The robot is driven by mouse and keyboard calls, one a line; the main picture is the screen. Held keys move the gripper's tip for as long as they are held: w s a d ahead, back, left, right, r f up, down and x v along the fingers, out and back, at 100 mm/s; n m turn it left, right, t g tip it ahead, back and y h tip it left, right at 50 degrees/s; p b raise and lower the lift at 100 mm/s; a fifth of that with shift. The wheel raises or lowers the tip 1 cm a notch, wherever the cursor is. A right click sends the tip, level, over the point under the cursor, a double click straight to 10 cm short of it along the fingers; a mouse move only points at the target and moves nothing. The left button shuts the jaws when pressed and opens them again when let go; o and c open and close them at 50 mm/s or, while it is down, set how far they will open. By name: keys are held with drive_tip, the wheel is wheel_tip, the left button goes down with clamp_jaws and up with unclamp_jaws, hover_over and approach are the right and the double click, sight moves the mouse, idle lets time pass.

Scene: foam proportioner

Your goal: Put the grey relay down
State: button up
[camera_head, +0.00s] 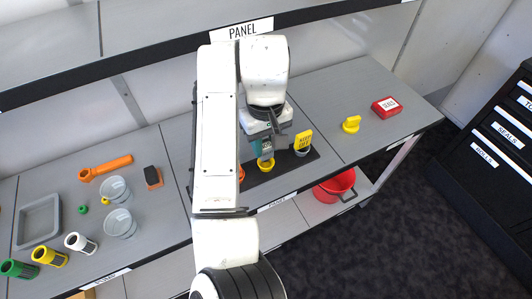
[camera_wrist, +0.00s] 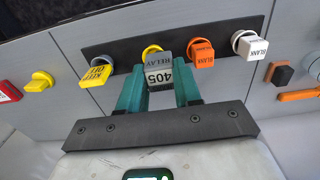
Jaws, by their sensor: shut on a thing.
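The grey relay (camera_wrist: 158,76), labelled RELAY 405, is held between the teal fingers of my gripper (camera_wrist: 160,86) in the wrist view. In the head view my gripper (camera_head: 264,150) points down over the black strip on the bench, and the relay (camera_head: 266,160) shows only in part below it. A yellow ring socket (camera_wrist: 151,50) on the black strip (camera_wrist: 125,50) is right behind the relay. The relay lines up with this ring; I cannot tell whether it sits in it or just above it.
On the strip, an orange blank (camera_wrist: 200,50) and a white blank (camera_wrist: 251,46) are on one side, and a yellow keep-off tag (camera_wrist: 96,75) by a grey ring (camera_wrist: 99,62) on the other. In the head view, a yellow part (camera_head: 351,124) and red box (camera_head: 385,107) lie right.

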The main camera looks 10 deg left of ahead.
drive_tip(key=shift+w+a+f+p, duration=0.1)
drive_tip(key=shift+w+f+p, duration=0.15)
drive_tip(key=shift+w+f, duration=0.8)
drive_tip(key=shift+w+a+f+p, duration=0.1)
drive_tip(key=shift+w+f+p, duration=0.15)
drive_tip(key=shift+f, duration=1.4)
drive_tip(key=shift+w+f+p, duration=0.2)
drive_tip(key=shift+w+f, duration=0.55)
drive_tip(key=shift+f, duration=0.6)
drive_tip(key=o, duration=1.1)
drive_tip(key=shift+c, duration=0.2)
